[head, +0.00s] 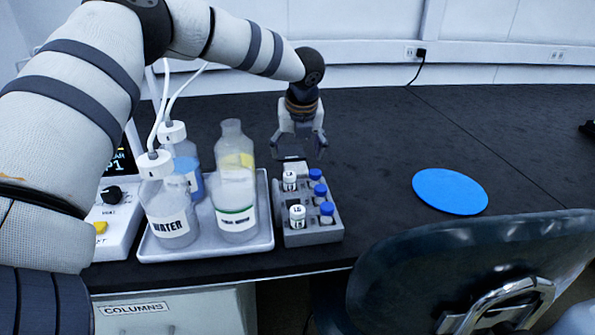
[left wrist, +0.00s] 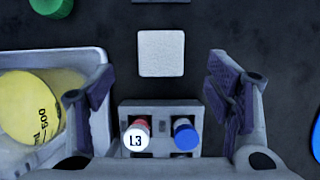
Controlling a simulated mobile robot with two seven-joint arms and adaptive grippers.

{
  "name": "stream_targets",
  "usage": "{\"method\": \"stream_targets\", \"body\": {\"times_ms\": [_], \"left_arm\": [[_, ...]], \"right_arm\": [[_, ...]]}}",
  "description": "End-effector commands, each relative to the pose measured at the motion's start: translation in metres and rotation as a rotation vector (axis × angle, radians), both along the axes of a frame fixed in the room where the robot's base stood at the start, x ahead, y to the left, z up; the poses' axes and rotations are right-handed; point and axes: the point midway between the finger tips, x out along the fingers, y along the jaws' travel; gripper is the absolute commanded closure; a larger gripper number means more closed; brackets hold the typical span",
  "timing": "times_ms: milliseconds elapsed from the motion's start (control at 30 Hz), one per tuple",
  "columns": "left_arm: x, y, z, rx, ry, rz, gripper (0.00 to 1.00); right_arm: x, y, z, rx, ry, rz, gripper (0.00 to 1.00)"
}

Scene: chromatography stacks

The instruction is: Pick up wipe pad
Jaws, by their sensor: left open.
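The wipe pad (left wrist: 161,53) is a small white square lying flat on the dark bench, near the top middle of the left wrist view. In the head view I cannot clearly tell it apart behind the vial rack. My left gripper (head: 299,148) points down above the bench at the rack's far end. In the left wrist view the left gripper (left wrist: 158,90) is open and empty, its fingers wide apart. The pad lies beyond the fingertips in that picture, between their lines, and is not touched. My right gripper is not in view.
The grey vial rack (head: 318,236) with white-capped and blue-capped vials stands close below the gripper. A tray (head: 262,240) with bottles, including the WATER bottle (head: 168,215), is to its left. A blue disc (head: 450,191) lies to the right. A chair (head: 440,265) stands in front.

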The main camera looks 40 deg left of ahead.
Motion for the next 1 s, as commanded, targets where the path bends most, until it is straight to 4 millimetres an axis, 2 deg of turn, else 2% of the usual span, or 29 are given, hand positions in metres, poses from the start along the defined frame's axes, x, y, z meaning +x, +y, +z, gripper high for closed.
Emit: {"method": "stream_targets", "body": {"times_ms": [33, 233, 400, 600, 633, 800, 1000], "left_arm": [[0.001, 0.002, -0.009, 0.000, 0.004, 0.000, 0.27], [0.005, 0.006, -0.027, 0.001, 0.003, -0.001, 0.27], [0.012, 0.014, -0.059, 0.000, 0.003, 0.001, 0.27], [0.014, 0.016, -0.060, 0.000, -0.003, 0.000, 0.27], [0.014, 0.016, -0.060, 0.000, -0.003, 0.000, 0.29], [0.014, 0.016, -0.060, 0.000, -0.003, 0.000, 0.65], [0.014, 0.016, -0.060, 0.000, -0.002, 0.001, 0.65]], "right_arm": [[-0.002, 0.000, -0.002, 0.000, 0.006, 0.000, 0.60], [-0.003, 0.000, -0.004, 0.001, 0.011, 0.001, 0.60], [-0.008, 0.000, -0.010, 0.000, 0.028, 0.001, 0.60], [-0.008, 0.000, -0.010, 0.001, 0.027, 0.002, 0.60], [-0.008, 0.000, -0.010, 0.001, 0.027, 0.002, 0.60], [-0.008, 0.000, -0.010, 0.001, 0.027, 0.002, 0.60], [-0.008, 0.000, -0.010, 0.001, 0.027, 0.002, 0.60]]}}
